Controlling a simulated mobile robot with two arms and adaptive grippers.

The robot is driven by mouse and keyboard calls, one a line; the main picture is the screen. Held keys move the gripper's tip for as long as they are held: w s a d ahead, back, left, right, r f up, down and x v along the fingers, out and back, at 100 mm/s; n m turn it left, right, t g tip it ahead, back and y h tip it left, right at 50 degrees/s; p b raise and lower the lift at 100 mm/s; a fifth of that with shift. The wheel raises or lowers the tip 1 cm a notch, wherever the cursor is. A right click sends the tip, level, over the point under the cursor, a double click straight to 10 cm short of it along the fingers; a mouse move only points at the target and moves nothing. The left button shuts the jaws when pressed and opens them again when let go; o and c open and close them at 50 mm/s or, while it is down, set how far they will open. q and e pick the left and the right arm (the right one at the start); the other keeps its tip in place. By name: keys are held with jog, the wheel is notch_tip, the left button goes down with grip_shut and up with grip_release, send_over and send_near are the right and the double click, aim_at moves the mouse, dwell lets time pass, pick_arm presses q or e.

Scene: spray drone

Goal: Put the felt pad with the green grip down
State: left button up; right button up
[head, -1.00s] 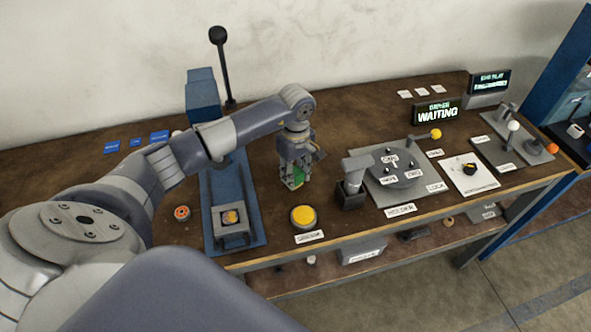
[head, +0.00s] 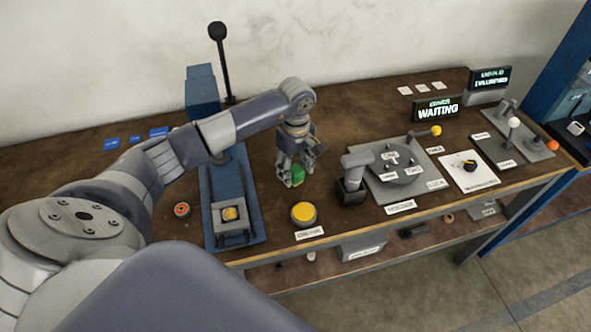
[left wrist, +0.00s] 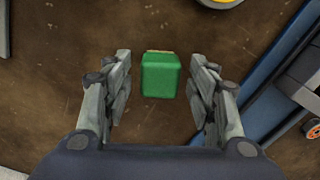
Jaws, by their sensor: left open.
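The felt pad with the green grip (head: 298,174) is on the brown bench top, in the middle of the head view. In the left wrist view, its green grip (left wrist: 161,76) shows from above, with a thin pale edge at its top side. My left gripper (head: 291,182) is low over the bench around the pad. In the left wrist view, the fingers of my left gripper (left wrist: 161,64) are spread on both sides of the green grip, with a gap on each side. The felt underside is hidden. My right gripper is not in view.
A blue press (head: 214,199) with a grey holder stands left of the pad. A yellow button (head: 303,213) is in front, and a grey round fixture (head: 400,171) is to the right. A sign (head: 437,109) reads WAITING. Bare bench lies behind the pad.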

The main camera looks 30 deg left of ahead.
aim_at(296, 169)
pick_arm(q)
notch_tip(296, 169, up, 11)
jog(key=b, duration=0.3)
dwell(0.4)
